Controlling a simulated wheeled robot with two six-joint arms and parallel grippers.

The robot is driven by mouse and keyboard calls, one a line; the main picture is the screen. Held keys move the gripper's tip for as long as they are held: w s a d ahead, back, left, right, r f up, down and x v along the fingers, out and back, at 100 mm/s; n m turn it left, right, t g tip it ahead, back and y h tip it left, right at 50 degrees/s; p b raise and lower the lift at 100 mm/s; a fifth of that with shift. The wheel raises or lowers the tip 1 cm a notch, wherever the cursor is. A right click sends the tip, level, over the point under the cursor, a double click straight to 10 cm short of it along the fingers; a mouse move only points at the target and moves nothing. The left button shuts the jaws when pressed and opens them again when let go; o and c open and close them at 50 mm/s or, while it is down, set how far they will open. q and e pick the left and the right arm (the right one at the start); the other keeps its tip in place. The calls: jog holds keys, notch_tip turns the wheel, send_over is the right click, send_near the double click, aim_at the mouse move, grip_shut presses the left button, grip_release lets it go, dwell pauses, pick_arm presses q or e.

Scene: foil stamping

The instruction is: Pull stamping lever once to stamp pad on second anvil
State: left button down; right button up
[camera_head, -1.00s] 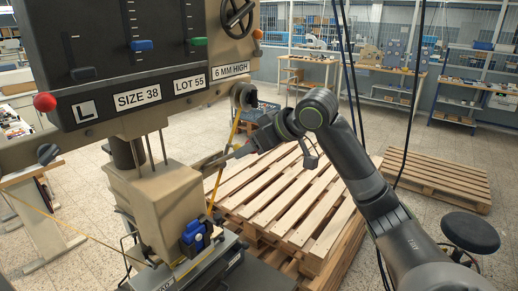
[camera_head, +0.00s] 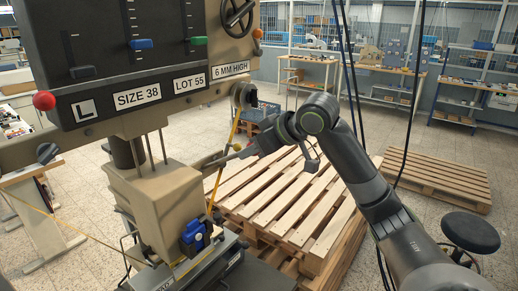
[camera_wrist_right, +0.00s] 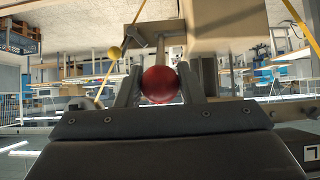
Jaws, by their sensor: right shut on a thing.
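The press shows in the head view with a dark panel (camera_head: 110,55) and a tan block (camera_head: 155,205) under it. My right gripper (camera_head: 236,153) is to the right of the block, by a thin grey bar (camera_head: 213,163) that runs to the block. In the right wrist view my right gripper (camera_wrist_right: 160,88) is shut on a red ball knob (camera_wrist_right: 160,84), with a finger on each side; a bar runs up behind it. The knob is hidden in the head view. I cannot make out the pad or the second anvil. My left gripper is not in view.
A blue part (camera_head: 195,236) sits low on the front of the press. A red knob (camera_head: 44,101) and a handwheel (camera_head: 237,14) stick out from the press. Wooden pallets (camera_head: 290,200) lie behind my right arm. A black stool (camera_head: 470,234) stands at the right, and dark cables hang nearby.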

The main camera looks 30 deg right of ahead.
jog(key=shift+s+d+f, duration=0.15)
jog(key=shift+s+f, duration=0.15)
jog(key=shift+f, duration=0.25)
jog(key=shift+s+d+f, duration=0.1)
jog(key=shift+s+f, duration=0.15)
jog(key=shift+f, duration=0.25)
jog(key=f, duration=0.2)
jog(key=s+b, duration=0.1)
jog(key=shift+s+d+f, duration=0.1)
jog(key=shift+d+f, duration=0.15)
jog(key=shift+f, duration=0.15)
jog(key=f, duration=0.3)
jog(key=shift+s+d+b, duration=0.15)
jog(key=shift+s+b, duration=0.2)
jog(key=shift+s, duration=0.05)
